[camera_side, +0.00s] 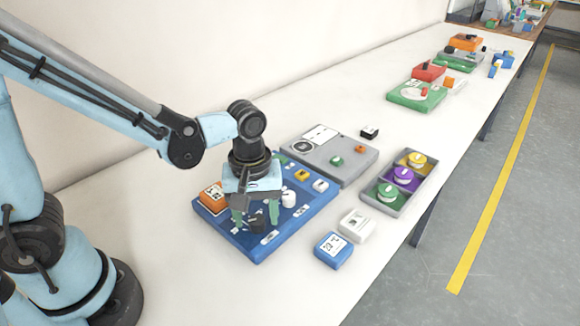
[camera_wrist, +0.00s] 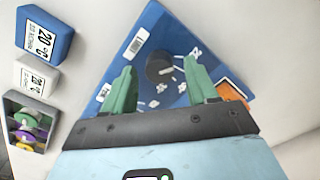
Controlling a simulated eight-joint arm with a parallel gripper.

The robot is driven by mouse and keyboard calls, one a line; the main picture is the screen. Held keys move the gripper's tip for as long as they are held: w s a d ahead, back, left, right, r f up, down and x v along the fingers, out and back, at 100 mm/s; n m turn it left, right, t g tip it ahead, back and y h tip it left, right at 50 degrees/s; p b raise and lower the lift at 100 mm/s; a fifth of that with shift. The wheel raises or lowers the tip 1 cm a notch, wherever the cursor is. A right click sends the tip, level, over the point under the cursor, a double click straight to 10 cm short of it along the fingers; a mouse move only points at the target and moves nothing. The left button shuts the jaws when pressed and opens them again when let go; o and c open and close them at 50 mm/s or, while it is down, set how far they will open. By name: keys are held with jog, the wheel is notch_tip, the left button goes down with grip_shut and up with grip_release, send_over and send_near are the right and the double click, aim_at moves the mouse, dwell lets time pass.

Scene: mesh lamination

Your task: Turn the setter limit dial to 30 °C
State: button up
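The blue panel (camera_side: 262,240) lies on the table below my gripper (camera_side: 256,212). A round black dial (camera_wrist: 160,67) with white marks around it sits on this panel; in the side view the dial (camera_side: 257,222) is partly hidden by my gripper. In the wrist view my gripper (camera_wrist: 159,72) has its two green fingers apart, one on each side of the dial. The fingers are open and I see no contact with the dial. The dial's setting and the small scale numbers are too blurred to read.
A grey board (camera_side: 345,170), a grey tray (camera_side: 385,204) of coloured spools, a white block (camera_side: 356,226) and a blue block (camera_side: 333,250) stand to the right. The front table is clear.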

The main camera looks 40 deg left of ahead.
jog(key=c, duration=1)
jog(key=shift+o, duration=0.2)
jog(key=shift+m, duration=0.3)
jog(key=m, duration=0.3)
jog(key=shift+m, duration=0.3)
jog(key=m, duration=0.3)
jog(key=shift+m, duration=0.3)
jog(key=m, duration=0.4)
jog(key=shift+d, duration=0.1)
jog(key=shift+m, duration=2)
